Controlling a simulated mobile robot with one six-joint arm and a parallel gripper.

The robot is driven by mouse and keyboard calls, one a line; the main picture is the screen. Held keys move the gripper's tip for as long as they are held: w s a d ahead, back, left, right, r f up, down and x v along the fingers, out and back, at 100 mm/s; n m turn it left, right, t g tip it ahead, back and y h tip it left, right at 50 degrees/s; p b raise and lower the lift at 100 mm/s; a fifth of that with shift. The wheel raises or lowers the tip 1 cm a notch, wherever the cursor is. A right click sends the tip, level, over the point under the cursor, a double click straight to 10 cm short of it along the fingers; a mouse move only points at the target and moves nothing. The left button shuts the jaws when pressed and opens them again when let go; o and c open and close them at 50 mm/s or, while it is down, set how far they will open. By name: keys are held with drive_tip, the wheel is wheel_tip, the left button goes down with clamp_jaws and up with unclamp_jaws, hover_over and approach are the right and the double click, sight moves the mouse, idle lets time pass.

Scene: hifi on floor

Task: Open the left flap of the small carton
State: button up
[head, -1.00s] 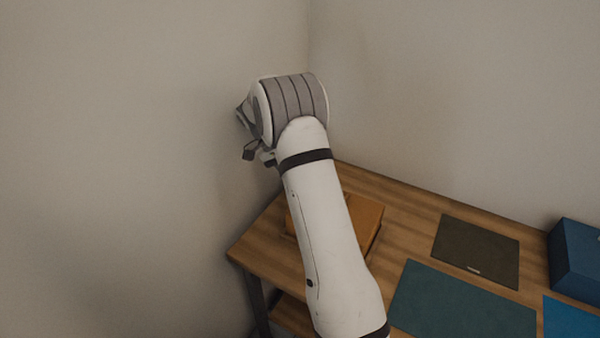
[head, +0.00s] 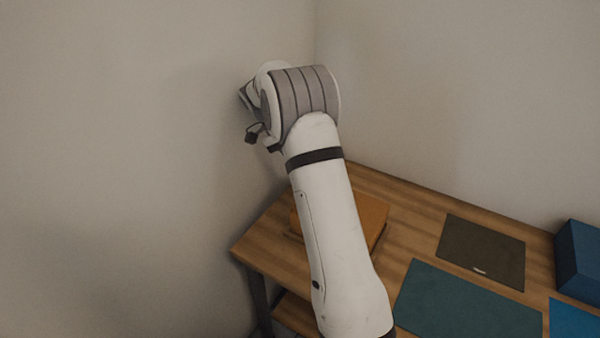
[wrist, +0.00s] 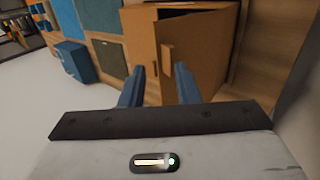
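The small carton (head: 372,216) is an orange-brown box on the wooden table, largely hidden behind my arm in the head view. In the wrist view the carton (wrist: 207,50) lies just beyond my gripper, with panels in two shades of brown. A small upright tab (wrist: 168,60) stands out from it, near the gap between my fingers. I cannot tell for sure which panel is the left flap or how far it is open. My gripper (wrist: 160,70) is open, with its two blue-grey fingers apart and nothing clearly held. Its fingers are hidden in the head view.
A dark mat (head: 481,250), a teal mat (head: 468,305) and a blue box (head: 580,262) lie to the right on the table (head: 418,225). Walls rise close behind and left of the table. A shelf with several items (wrist: 18,35) shows at the wrist view's upper left.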

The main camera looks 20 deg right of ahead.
wheel_tip(320, 180, up, 6)
drive_tip(key=shift+b, duration=0.3)
drive_tip(key=shift+d+r, duration=0.1)
